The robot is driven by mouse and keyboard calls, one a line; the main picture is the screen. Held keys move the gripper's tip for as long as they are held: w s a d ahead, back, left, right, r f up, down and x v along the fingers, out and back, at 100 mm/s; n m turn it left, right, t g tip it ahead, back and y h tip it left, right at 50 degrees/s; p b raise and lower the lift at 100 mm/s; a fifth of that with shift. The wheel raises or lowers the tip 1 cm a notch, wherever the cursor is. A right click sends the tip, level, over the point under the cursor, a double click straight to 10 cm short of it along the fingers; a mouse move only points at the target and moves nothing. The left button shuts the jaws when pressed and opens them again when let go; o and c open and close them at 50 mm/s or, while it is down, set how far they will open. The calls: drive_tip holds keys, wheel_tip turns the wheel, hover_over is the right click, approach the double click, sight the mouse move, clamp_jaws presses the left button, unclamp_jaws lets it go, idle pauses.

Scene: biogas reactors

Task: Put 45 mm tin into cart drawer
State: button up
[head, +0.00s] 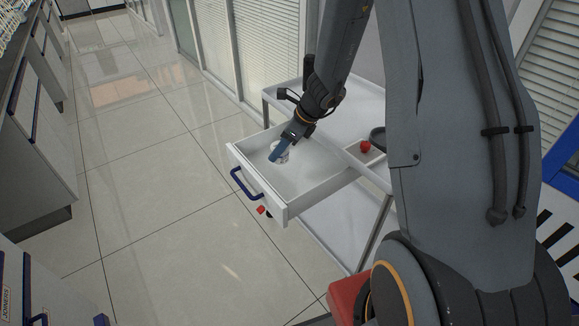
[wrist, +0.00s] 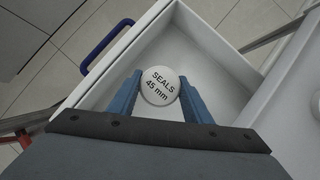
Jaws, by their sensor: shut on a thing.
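The tin (wrist: 159,85) is round and white, with "SEALS 45 mm" printed on its lid. In the head view my gripper (head: 280,152) reaches down into the drawer. The drawer is white with a blue handle (head: 245,184) and is pulled out. Whether the tin touches the drawer floor I cannot tell.
The white cart (head: 350,108) stands against the glazed wall. A red object (head: 365,146) and a dark dish (head: 377,137) are on the cart's right side. A small red item (head: 261,210) shows below the drawer. Tiled floor to the left is clear.

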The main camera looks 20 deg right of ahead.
wheel_tip(320, 180, down, 7)
drive_tip(key=shift+f, duration=0.15)
idle(0.4)
drive_tip(key=shift+f, duration=0.15)
drive_tip(key=o, duration=1.1)
drive_tip(key=shift+c, duration=0.2)
